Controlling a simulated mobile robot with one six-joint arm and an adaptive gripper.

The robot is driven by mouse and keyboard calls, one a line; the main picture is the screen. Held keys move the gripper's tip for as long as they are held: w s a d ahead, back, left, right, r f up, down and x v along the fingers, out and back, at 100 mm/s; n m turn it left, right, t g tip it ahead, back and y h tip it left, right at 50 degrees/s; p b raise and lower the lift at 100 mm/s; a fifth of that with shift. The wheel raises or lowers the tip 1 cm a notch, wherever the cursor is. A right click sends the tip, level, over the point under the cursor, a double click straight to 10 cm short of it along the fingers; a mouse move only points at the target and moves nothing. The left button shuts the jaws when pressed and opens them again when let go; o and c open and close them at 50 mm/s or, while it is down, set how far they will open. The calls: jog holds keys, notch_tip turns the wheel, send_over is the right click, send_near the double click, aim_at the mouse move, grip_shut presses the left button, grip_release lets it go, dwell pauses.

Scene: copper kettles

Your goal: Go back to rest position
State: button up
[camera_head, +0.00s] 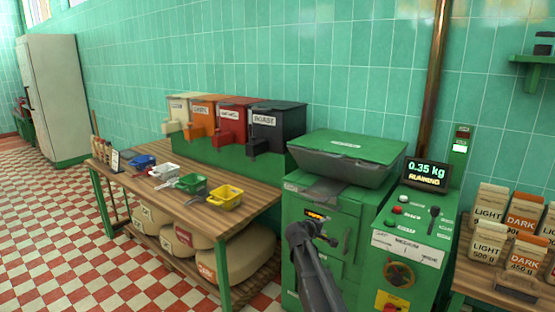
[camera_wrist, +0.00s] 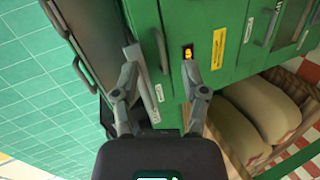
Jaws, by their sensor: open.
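My gripper (camera_head: 312,238) is in front of the green machine (camera_head: 295,205), near its orange-lit panel (camera_head: 316,214). In the wrist view my gripper (camera_wrist: 160,78) shows two grey fingers spread apart with nothing between them. Behind the fingers is the green machine front (camera_wrist: 178,20), with the small orange display (camera_wrist: 188,52) close to the right fingertip. I cannot tell from these views whether a finger touches the machine.
A wooden table (camera_head: 140,187) on the left bears scoops, including a yellow one (camera_head: 226,197), and four labelled bins. Sacks (camera_head: 250,257) lie on its lower shelf. A display (camera_head: 427,174) reads 0.35 kg and RUNNING. Coffee bags (camera_head: 490,240) stand at right. Checkered floor at left is clear.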

jog(key=s+f+m+g+y+p, duration=0.2)
jog(key=s+m+g+y+p, duration=0.2)
jog(key=s, duration=1.4)
jog(key=s+f+m+g+y+p, duration=0.2)
jog(key=s+m+g+y+p, duration=0.1)
jog(key=s, duration=1.5)
jog(key=m+g+y, duration=0.1)
jog(key=g+y, duration=0.1)
jog(key=g, duration=0.1)
jog(key=shift+a+f+m+g+p, duration=0.15)
jog(key=shift+f+m+g+p, duration=0.15)
jog(key=shift+g+p, duration=0.1)
